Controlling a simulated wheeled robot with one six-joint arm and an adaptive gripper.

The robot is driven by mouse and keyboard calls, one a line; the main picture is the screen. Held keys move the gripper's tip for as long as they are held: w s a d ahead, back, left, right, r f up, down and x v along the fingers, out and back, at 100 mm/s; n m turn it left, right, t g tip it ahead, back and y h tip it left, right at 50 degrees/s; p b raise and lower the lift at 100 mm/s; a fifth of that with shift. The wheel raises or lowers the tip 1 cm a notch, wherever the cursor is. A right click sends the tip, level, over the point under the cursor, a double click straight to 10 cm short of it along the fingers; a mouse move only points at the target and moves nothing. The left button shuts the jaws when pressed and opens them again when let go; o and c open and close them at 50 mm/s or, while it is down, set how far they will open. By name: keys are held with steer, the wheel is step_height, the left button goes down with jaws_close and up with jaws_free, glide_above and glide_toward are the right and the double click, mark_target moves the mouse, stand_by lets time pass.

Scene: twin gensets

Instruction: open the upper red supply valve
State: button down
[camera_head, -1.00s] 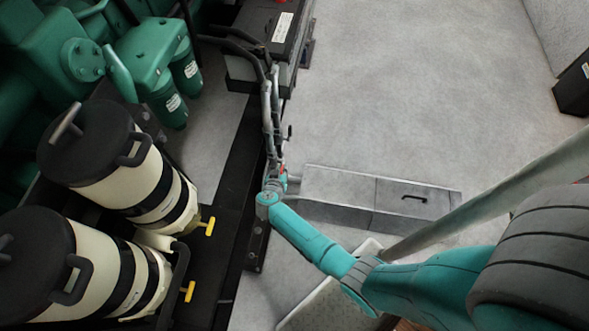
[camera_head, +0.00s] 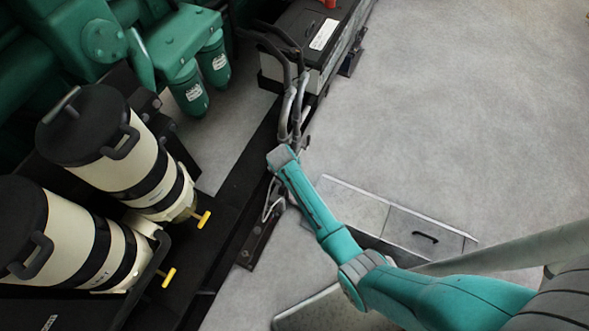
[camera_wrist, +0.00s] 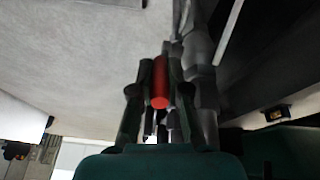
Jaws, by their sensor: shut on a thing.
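The red valve handle (camera_wrist: 160,82) shows in the wrist view between the two dark fingers of my gripper (camera_wrist: 159,92). The fingers are shut on it, one on each side, and its rounded red end faces the camera. Grey pipework (camera_wrist: 200,85) runs close beside it on the right. In the head view the end of my arm lies by the grey pipes (camera_head: 291,112) at the black frame rail, and it hides the handle and the fingers. The valve body cannot be made out clearly.
Two cream canisters (camera_head: 135,180) with black lids and yellow T-handles (camera_head: 201,219) stand at the left. Green machinery with filters (camera_head: 190,92) and a black battery box (camera_head: 305,40) are behind. A floor box (camera_head: 400,222) lies right of the rail. Open floor extends right.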

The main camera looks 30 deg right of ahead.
steer(key=shift+w+d, duration=0.15)
stand_by(0.4)
steer(key=c, duration=1.1)
jaws_free()
steer(key=shift+c, duration=0.2)
